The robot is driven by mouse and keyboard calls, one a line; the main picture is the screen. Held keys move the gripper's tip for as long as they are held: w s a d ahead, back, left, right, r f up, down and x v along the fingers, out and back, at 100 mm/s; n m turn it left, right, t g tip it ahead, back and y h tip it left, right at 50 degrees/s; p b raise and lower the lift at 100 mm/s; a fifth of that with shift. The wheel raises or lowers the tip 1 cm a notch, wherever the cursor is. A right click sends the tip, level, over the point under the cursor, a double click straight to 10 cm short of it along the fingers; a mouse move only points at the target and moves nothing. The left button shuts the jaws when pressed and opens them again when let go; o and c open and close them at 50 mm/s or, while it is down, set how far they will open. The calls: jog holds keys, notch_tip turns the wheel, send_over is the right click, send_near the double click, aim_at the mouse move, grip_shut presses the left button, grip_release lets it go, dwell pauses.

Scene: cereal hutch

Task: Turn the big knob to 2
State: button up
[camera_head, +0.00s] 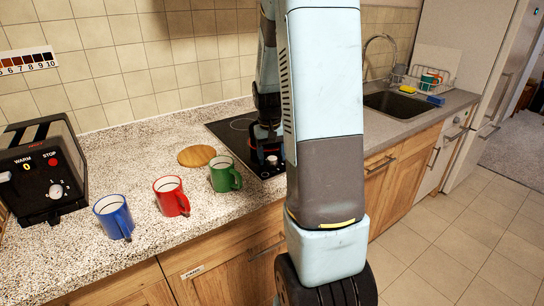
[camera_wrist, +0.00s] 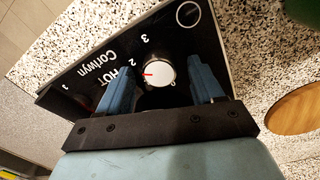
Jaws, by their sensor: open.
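A round white knob (camera_wrist: 158,73) with a red mark sits on the black panel (camera_wrist: 92,67) in the wrist view. The mark points left, close to the printed 2 (camera_wrist: 133,61); a 3 (camera_wrist: 144,40) is printed farther round. The exact setting is hard to tell. My gripper (camera_wrist: 160,64) is open, with one blue finger on each side of the knob and a visible gap to both. In the head view my gripper (camera_head: 268,150) is over the near edge of the black hob (camera_head: 232,128), and my arm hides part of it.
Green (camera_head: 224,175), red (camera_head: 171,196) and blue (camera_head: 114,217) mugs stand left of the hob. A round wooden board (camera_head: 197,156) lies behind the green mug. A black toaster (camera_head: 40,165) with its own dial (camera_head: 56,190) is at far left. The sink (camera_head: 398,103) is to the right.

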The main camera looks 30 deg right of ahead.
aim_at(270, 158)
notch_tip(270, 158, up, 13)
jog(key=shift+w+a+r, duration=0.15)
jog(key=shift+a, duration=0.2)
dwell(0.6)
